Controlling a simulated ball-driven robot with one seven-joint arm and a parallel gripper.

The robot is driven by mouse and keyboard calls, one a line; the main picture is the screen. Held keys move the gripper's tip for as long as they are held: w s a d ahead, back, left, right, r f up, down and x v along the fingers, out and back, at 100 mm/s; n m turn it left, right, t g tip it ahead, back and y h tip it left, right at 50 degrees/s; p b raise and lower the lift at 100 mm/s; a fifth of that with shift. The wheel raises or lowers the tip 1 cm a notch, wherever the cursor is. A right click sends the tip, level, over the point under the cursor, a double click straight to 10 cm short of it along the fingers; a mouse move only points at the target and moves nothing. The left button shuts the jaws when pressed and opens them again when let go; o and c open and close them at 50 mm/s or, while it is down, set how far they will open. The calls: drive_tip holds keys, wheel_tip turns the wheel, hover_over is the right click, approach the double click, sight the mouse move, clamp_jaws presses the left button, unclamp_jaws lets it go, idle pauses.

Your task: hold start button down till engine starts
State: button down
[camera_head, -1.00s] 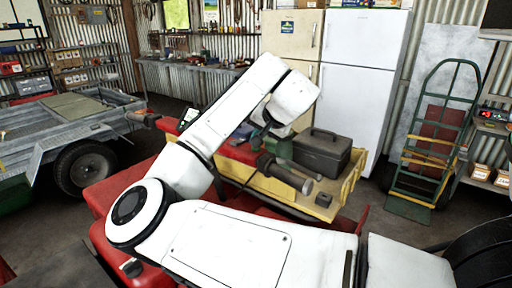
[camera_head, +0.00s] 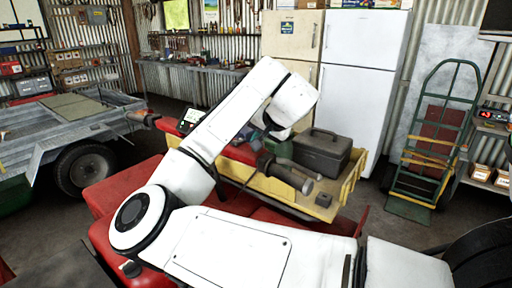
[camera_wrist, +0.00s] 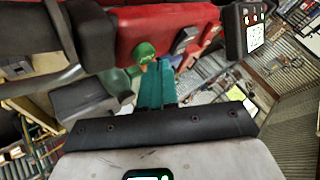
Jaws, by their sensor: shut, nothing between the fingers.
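A green button (camera_wrist: 145,51) with a rounded cap sits on a red panel (camera_wrist: 180,22) in the wrist view. My gripper (camera_wrist: 158,66) has teal fingers that are shut and empty. Their tips are close beside the button, at its lower right in the picture. I cannot tell whether they touch it. Dark switches (camera_wrist: 186,40) sit on the panel to the right of the button. A black unit with a lit screen (camera_wrist: 254,36) is at the upper right; it also shows in the head view (camera_head: 189,120). My arm hides the gripper and button in the head view.
A yellow-edged tray (camera_head: 262,184) carries a dark toolbox (camera_head: 322,152) and a dark cylindrical object (camera_head: 290,176). A trailer (camera_head: 70,122) stands at left. Fridges (camera_head: 362,95) and a green hand truck (camera_head: 437,140) stand behind. Floor (camera_head: 385,225) is open at right.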

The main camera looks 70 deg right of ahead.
drive_tip(key=shift+f, duration=0.5)
idle(1.5)
idle(0.8)
drive_tip(key=shift+r+p, duration=0.55)
drive_tip(key=shift+r, duration=0.35)
drive_tip(key=shift+r, duration=0.1)
wheel_tip(320, 180, up, 5)
drive_tip(key=p, duration=0.4)
idle(0.4)
